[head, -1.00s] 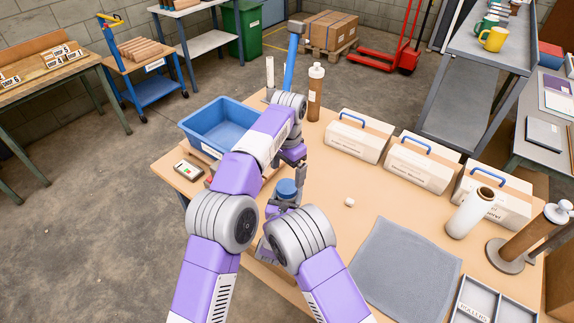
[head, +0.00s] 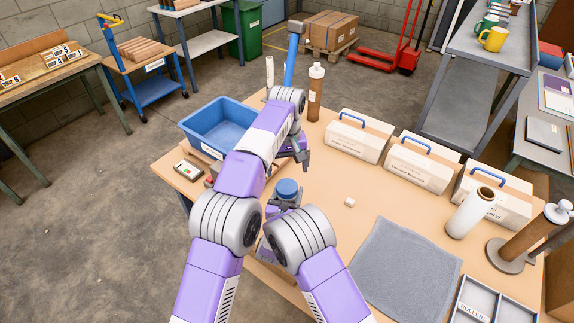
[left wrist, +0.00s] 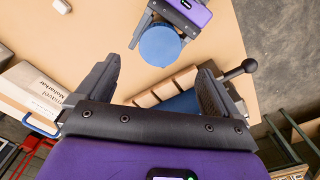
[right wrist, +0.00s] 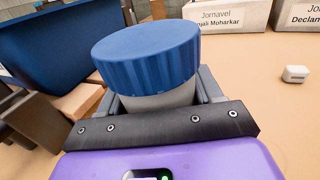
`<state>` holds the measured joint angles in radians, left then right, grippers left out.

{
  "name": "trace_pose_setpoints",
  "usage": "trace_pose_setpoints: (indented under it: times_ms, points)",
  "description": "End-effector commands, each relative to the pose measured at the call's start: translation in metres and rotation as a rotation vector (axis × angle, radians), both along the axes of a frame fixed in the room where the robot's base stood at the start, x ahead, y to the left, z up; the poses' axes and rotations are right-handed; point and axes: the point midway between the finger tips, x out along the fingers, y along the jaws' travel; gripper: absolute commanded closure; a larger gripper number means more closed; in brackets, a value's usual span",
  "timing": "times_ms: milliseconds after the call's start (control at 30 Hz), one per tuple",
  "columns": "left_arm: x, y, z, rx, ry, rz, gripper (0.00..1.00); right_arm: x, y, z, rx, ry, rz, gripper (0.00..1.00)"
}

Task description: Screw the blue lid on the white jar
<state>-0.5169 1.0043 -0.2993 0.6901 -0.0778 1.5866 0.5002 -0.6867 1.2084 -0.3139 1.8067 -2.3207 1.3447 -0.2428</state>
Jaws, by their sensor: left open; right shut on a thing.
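The white jar (right wrist: 160,100) stands in my right gripper (right wrist: 160,105), which is shut around its body. The blue lid (right wrist: 148,55) sits on top of the jar and covers its mouth; how far it is screwed on I cannot tell. The lid also shows in the head view (head: 287,188) and the left wrist view (left wrist: 160,45). My left gripper (head: 304,158) is open and empty, apart from the lid, above and beyond it in the head view. In the left wrist view its fingers (left wrist: 155,82) are spread with nothing between them.
A blue bin (head: 215,125) stands on the table to the left. White labelled boxes (head: 358,137) line the back. A small white block (head: 349,202) lies right of the jar. A grey mat (head: 400,265) covers the front right. A wooden slatted piece (left wrist: 170,88) is near my left gripper.

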Motion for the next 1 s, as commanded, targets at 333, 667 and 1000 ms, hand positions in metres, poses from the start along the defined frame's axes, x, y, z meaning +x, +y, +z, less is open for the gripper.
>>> trace_pose_setpoints:
  times_ms: [333,667,1000]
  points:
    - [-0.001,0.0,-0.033,0.001,0.003,-0.001,0.05,0.0,0.0,0.0,0.0,-0.001,0.0,1.0]
    - [0.0,0.0,-0.075,0.001,0.001,-0.002,0.05,0.0,0.0,0.0,0.0,-0.001,0.0,1.0]
    - [0.0,0.0,-0.08,0.0,-0.001,-0.002,0.05,0.0,0.0,0.0,0.0,-0.001,0.0,1.0]
